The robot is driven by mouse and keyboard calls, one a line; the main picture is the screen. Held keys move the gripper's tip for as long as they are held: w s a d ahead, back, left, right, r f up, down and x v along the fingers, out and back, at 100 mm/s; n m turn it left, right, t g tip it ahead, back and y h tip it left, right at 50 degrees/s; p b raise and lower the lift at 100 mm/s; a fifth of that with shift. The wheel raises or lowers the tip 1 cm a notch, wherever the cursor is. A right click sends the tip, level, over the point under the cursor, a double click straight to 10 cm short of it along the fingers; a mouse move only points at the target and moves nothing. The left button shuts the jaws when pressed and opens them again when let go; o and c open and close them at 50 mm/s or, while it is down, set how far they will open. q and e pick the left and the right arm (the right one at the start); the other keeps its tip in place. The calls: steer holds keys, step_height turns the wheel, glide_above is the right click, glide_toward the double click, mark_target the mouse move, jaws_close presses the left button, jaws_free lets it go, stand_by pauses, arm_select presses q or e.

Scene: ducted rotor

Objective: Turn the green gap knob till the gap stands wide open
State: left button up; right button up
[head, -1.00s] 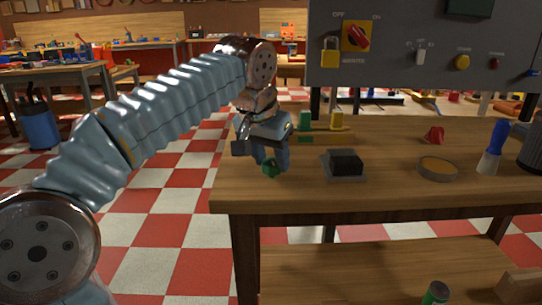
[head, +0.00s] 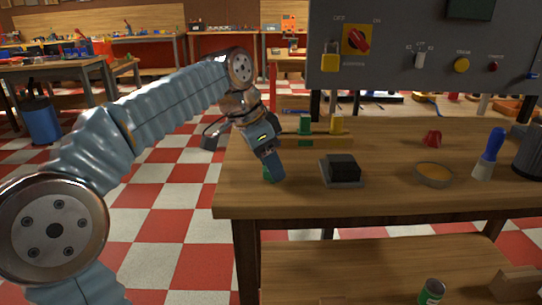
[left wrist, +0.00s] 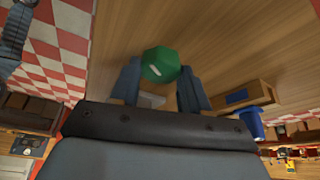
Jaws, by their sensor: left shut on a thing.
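The green gap knob (head: 268,174) sits at the left end of the wooden workbench, mostly hidden behind my left gripper in the head view. In the left wrist view the knob (left wrist: 160,64) is faceted, with a short pale mark on its top. My left gripper (head: 272,174) points down onto it. Its two fingers (left wrist: 160,82) stand on either side of the knob and are shut on it. The gap itself cannot be made out. My right gripper is not in view.
A black block on a grey base (head: 342,168) stands right of the knob. A shallow round dish (head: 433,174) and a blue-handled brush (head: 490,154) stand farther right. A grey panel (head: 420,50) rises behind.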

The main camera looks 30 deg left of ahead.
arm_select(q)
steer(key=m, duration=0.2)
steer(key=m+g+h, duration=0.1)
steer(key=m, duration=0.2)
steer(key=shift+w+a+m+g+p, duration=0.1)
steer(key=shift+w+m+g+p, duration=0.05)
steer(key=shift+m+g+p, duration=0.2)
steer(key=m+g, duration=0.1)
steer(key=m, duration=0.1)
steer(key=m+g, duration=0.1)
steer(key=m, duration=0.2)
steer(key=shift+w+m+h, duration=0.1)
steer(key=shift+m+h, duration=0.2)
steer(key=shift+m, duration=0.35)
steer(key=o, duration=1.1)
steer(key=shift+c, duration=0.2)
steer(key=shift+r, duration=0.1)
